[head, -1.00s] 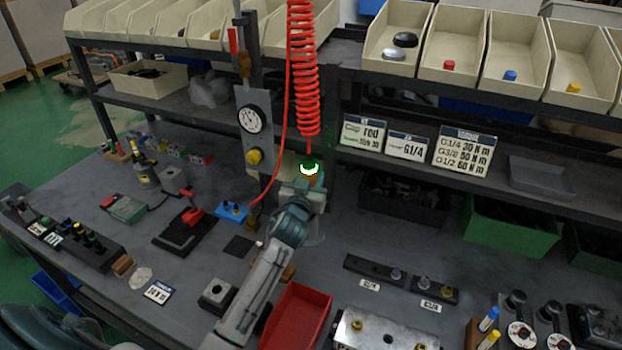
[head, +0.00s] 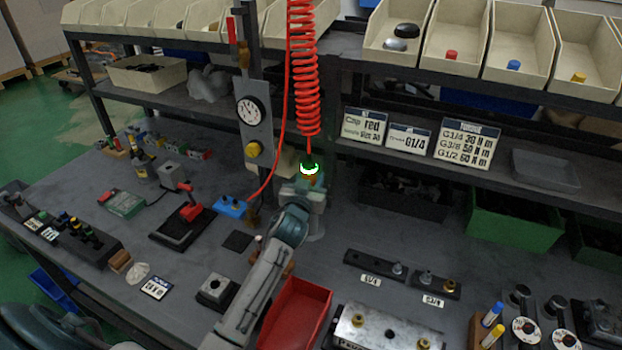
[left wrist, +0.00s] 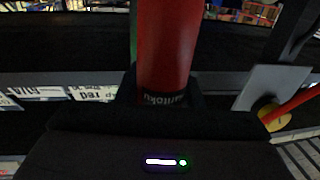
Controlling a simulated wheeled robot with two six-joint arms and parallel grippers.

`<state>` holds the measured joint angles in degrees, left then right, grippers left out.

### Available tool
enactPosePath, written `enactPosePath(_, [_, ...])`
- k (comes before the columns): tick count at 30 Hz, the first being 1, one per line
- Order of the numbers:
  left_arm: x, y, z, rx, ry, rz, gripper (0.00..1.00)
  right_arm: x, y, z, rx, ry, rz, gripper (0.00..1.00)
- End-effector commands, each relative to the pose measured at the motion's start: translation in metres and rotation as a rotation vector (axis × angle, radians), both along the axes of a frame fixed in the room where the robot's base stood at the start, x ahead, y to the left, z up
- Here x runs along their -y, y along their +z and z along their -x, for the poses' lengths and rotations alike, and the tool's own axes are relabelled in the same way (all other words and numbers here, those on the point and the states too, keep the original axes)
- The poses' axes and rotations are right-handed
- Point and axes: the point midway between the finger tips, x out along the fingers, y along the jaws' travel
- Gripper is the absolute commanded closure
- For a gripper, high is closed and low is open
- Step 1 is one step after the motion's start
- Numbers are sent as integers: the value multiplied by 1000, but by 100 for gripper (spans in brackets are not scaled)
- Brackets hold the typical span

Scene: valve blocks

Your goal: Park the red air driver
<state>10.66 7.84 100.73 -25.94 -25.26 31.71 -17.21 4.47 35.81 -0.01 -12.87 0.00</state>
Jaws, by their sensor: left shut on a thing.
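The red air driver (left wrist: 168,45) fills the upper middle of the left wrist view, its body running up out of the frame. In the head view it is mostly hidden by my gripper, below the red coiled hose (head: 305,85). A lit white and green ring (head: 309,169) shows there. My left gripper (head: 307,186) is shut on the driver, above the bench beside the gauge post. The driver's lower end is hidden. My right gripper is not in view.
A grey post with a dial gauge (head: 249,111) and yellow knob (head: 252,149) stands left of my gripper. A blue block (head: 231,207) lies on the bench near it. A red tray (head: 297,312) lies beside my forearm. A shelf with signs (head: 408,139) is at right.

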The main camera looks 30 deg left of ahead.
Motion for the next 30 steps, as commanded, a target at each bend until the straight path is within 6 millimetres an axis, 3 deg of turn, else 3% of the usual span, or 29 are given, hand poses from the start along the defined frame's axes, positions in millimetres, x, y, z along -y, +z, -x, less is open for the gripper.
enactPosePath(16, [0,-4,0,5,-1,-1,100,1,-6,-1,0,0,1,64])
enactPosePath(17, [0,-4,0,5,-1,-1,64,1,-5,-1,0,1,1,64])
enactPosePath(20, [0,-4,0,4,-1,-1,45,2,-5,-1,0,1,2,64])
enactPosePath(21, [0,-5,0,3,-1,-1,41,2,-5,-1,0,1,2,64])
enactPosePath(30, [0,-9,2,-3,0,1,41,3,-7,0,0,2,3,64])
